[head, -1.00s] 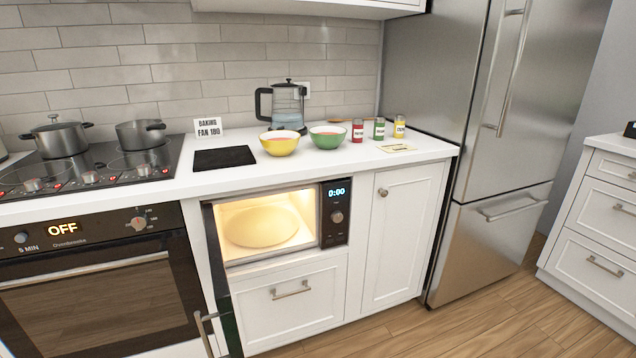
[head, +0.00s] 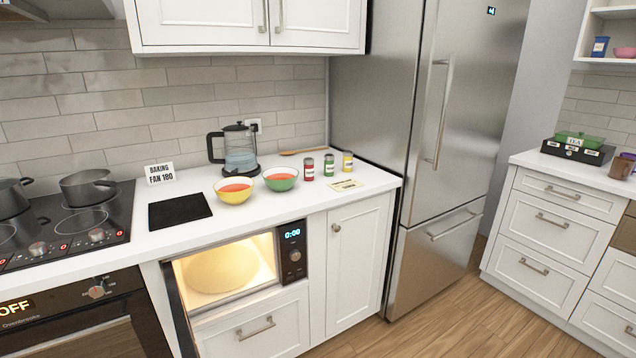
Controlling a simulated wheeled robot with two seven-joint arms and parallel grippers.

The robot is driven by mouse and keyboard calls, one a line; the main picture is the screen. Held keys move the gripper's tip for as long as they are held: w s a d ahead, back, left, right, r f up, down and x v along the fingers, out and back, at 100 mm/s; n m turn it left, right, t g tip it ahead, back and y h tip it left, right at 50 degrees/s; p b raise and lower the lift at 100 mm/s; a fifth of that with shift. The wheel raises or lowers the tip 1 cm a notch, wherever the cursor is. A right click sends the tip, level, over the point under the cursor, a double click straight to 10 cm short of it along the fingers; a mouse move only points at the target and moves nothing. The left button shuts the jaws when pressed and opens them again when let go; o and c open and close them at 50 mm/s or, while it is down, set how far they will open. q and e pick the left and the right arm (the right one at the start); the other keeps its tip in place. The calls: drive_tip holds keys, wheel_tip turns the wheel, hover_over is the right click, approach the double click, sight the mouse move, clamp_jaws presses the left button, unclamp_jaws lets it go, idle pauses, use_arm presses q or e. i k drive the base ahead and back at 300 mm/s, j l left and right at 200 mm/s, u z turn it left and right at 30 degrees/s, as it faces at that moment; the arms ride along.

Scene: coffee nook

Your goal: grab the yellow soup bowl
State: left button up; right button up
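The yellow soup bowl (head: 234,195) stands upright on the white counter, with red-orange contents inside. It is right of a black mat and left of a green bowl (head: 281,183), which holds similar contents. The two bowls are close together. Neither of my grippers is in the head view.
The microwave (head: 225,268) below the counter is open and lit, and its door (head: 176,310) juts out at the left. A kettle (head: 239,150) stands behind the bowls. Spice jars (head: 329,167) and a fridge (head: 440,150) are to the right. The black mat (head: 180,211) is bare.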

sight(233, 189)
drive_tip(key=j+u, duration=0.35)
drive_tip(key=j, duration=0.15)
drive_tip(key=i+j+u, duration=0.15)
drive_tip(key=j+u, duration=0.15)
drive_tip(key=j, duration=0.15)
